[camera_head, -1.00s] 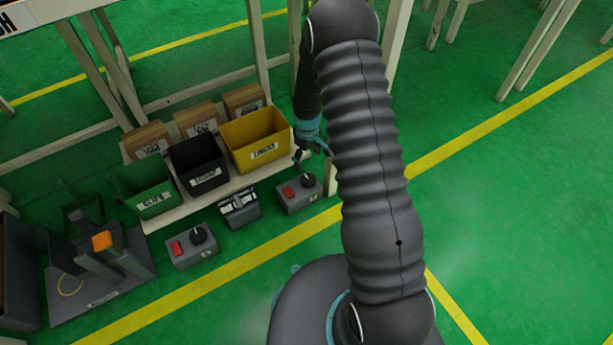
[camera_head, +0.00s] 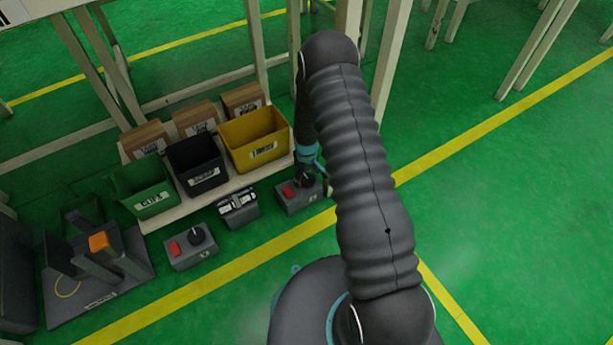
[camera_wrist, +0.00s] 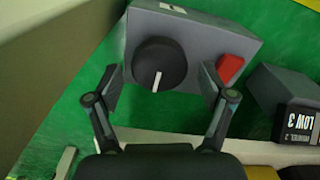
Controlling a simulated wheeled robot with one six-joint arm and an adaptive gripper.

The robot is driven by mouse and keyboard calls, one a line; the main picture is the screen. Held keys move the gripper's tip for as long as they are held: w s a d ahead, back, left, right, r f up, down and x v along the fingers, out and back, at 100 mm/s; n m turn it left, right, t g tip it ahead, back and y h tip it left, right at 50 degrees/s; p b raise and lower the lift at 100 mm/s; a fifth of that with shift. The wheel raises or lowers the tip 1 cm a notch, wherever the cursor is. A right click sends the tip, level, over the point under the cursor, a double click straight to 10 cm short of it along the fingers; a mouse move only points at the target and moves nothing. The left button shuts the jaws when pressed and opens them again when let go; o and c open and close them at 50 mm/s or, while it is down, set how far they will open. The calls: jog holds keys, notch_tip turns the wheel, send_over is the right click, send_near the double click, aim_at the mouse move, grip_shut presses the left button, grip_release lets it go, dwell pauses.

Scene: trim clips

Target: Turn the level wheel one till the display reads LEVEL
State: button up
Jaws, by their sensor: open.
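A grey box with a round black wheel (camera_wrist: 160,58) and a red block (camera_wrist: 230,69) on its face fills the upper wrist view. The wheel's white mark points down in that picture. The box's small label is too unclear to read. My gripper (camera_wrist: 161,88) is open, with one finger on either side of the wheel; I cannot tell whether they touch it. In the head view my gripper (camera_head: 312,181) is over the right grey control box (camera_head: 298,203).
A second control box (camera_head: 192,249) with a black knob stands to the left, past the display unit (camera_head: 238,208). Green (camera_head: 153,202), black (camera_head: 205,181) and yellow (camera_head: 262,151) bins stand behind on a low shelf. A table leg is close by.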

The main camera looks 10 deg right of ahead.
jog(key=c, duration=1.2)
jog(key=shift+o, duration=0.2)
jog(key=shift+m, duration=0.3)
jog(key=m+b, duration=0.2)
jog(key=m, duration=0.1)
jog(key=shift+d+f, duration=0.1)
jog(key=m+b, duration=0.1)
jog(key=m, duration=0.3)
jog(key=shift+d, duration=0.1)
jog(key=shift+m+b, duration=0.3)
jog(key=shift+m, duration=0.1)
jog(key=o, duration=1.2)
jog(key=shift+c, duration=0.2)
